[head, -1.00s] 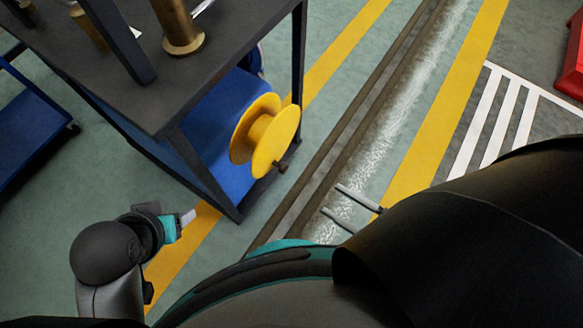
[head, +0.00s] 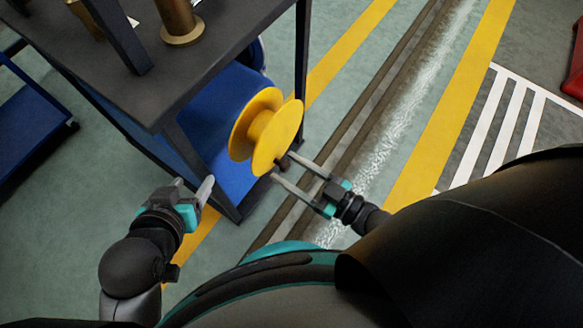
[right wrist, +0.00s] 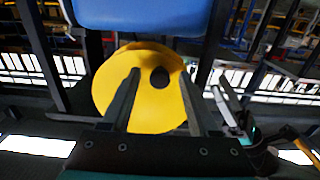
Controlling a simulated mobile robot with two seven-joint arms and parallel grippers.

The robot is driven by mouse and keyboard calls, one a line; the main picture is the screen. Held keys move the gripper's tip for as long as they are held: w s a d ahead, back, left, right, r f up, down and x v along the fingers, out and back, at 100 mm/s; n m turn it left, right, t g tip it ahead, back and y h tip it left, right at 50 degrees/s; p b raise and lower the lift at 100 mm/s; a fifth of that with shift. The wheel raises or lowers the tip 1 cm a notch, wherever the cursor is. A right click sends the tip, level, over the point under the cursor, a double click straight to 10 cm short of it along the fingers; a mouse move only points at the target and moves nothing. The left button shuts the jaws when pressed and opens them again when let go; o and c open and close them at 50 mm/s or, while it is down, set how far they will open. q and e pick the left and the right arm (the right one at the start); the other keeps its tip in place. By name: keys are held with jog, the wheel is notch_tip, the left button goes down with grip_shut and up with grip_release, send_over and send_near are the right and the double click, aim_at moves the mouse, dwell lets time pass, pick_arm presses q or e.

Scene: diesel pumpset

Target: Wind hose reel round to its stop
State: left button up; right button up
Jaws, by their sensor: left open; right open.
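The yellow hose reel (head: 250,117) sits at the open side of the blue and dark-framed cart. Its dark crank knob (head: 284,162) sticks out from the lower right of its front disc. My right gripper (head: 282,166) is open at the knob, with one fingertip on either side of it in the head view. In the right wrist view the dark knob (right wrist: 159,77) shows between the two open fingers, in front of the yellow disc (right wrist: 150,112). Contact cannot be told. My left gripper (head: 194,183) is open and empty, left of the reel near the cart's lower corner.
The cart's dark top (head: 120,70) carries brass fittings (head: 180,22) and its frame posts stand around the reel. A blue trolley (head: 35,115) stands at the left. The floor channel (head: 350,130) right of the cart is clear. A red object (head: 576,80) is at far right.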

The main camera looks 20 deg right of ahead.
grip_shut()
dwell(0.5)
dwell(1.0)
